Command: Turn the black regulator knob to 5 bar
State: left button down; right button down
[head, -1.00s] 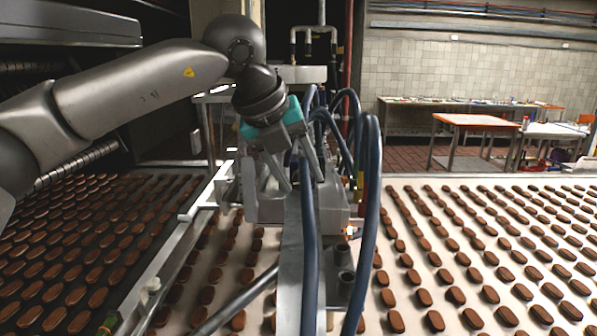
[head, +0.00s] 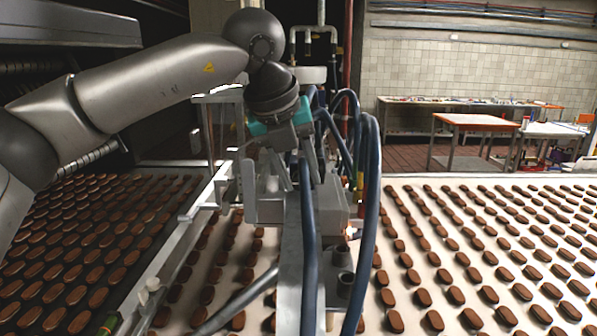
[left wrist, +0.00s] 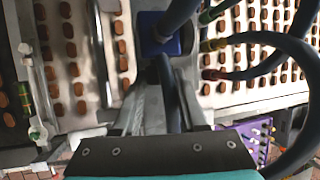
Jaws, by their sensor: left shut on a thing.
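In the head view, my left gripper (head: 304,184) points down at the grey metal machine (head: 330,208) over the belt, its two fingers close together. In the left wrist view, the fingers of this gripper (left wrist: 170,98) stand on either side of a dark bluish thing, shut on it. A blue block (left wrist: 184,42) lies just beyond the fingertips. The black regulator knob and its scale cannot be made out in either view. My right gripper is not in view.
Thick dark blue hoses (head: 371,215) loop close to the gripper on its right and in front. Rows of brown biscuits lie on the pale belt (head: 410,190) and on the dark belt at left.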

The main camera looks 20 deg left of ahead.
pick_arm(q)
jog(key=y, duration=0.1)
jog(key=g+y+p, duration=0.1)
jog(key=y, duration=0.1)
jog(key=m+y, duration=0.1)
jog(key=y, duration=0.1)
jog(key=shift+w+d+r, duration=0.1)
jog(key=shift+w+d, duration=0.05)
jog(key=shift+d, duration=0.25)
jog(key=shift+g, duration=0.3)
jog(key=shift+c, duration=2.2)
grip_release()
jog(key=v, duration=1.5)
jog(key=shift+d+p, duration=0.2)
jog(key=shift+p, duration=0.15)
